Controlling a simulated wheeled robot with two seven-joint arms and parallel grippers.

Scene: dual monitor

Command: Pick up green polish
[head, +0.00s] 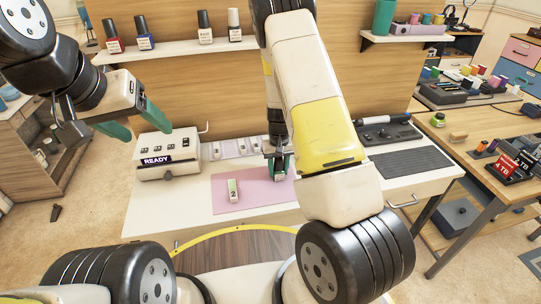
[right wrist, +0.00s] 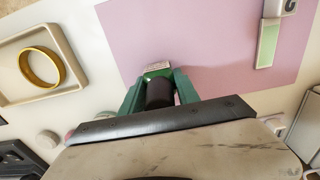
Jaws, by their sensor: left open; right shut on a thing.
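The green polish (right wrist: 157,69) is a small bottle with a black cap and a pale label. In the right wrist view it sits between the green fingers of my right gripper (right wrist: 160,88), which is shut on it, over the edge of the pink mat (right wrist: 205,45). In the head view my right gripper (head: 278,163) is at the back right of the mat (head: 258,195), with the bottle between its fingers. I cannot tell whether the bottle touches the surface. My left gripper (head: 138,122) is open and empty, raised at the left.
A green-and-white piece marked 2 (head: 233,190) lies on the mat. A READY box (head: 167,154) stands left. A gold ring (right wrist: 40,67) lies in a tray (right wrist: 75,62).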

